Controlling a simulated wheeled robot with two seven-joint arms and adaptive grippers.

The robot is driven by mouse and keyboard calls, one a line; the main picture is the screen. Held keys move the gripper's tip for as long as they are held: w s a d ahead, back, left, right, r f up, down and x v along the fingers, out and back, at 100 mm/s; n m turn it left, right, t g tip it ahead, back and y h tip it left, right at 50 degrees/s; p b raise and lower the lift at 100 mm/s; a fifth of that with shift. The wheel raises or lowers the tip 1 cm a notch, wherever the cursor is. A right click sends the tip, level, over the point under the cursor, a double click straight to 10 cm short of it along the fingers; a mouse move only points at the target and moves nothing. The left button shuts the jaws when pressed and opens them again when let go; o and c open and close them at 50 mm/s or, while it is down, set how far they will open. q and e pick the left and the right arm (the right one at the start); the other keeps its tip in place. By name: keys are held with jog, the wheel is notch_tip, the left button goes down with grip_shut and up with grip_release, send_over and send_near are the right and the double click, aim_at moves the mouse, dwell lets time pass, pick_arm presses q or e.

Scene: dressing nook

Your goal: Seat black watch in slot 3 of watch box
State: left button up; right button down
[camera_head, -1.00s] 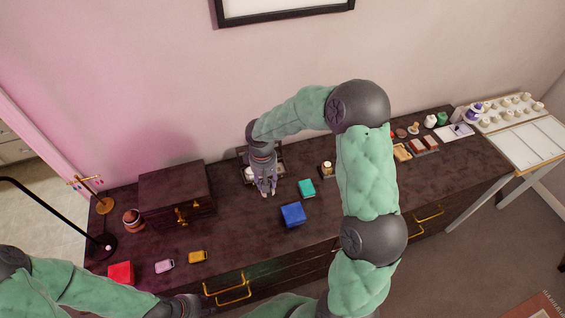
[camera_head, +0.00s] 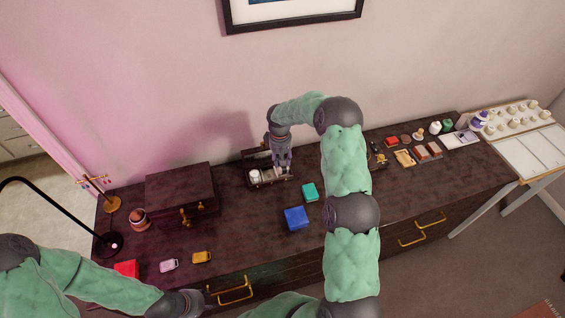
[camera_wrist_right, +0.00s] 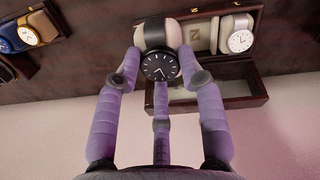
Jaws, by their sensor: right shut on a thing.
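The black watch (camera_wrist_right: 160,62), with a black dial and strap on a pale cushion, is gripped between the fingers of my right gripper (camera_wrist_right: 160,70) in the wrist view. The open dark watch box (camera_wrist_right: 262,92) lies behind it, with a white-dial watch (camera_wrist_right: 240,40) in one slot and a pale pad beside it. In the head view the watch box (camera_head: 270,184) stands near the wall, and my right gripper (camera_head: 283,167) points down at its right part. I cannot tell whether the black watch touches the box. My left gripper (camera_head: 193,303) is at the bottom edge; its fingers are unclear.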

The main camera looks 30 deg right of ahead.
jog(key=w+f, duration=0.1)
jog(key=w+d+f, duration=0.1)
jog(key=f, duration=0.1)
jog(key=w+d+f, duration=0.1)
jog(key=f, duration=0.1)
jog(key=shift+w, duration=0.15)
notch_tip(320, 180, down, 3)
jog(key=shift+w+d+f, duration=0.15)
jog(key=shift+f, duration=0.05)
jog(key=shift+f, duration=0.15)
jog(key=c, duration=0.7)
grip_release()
jog(key=shift+c, duration=0.2)
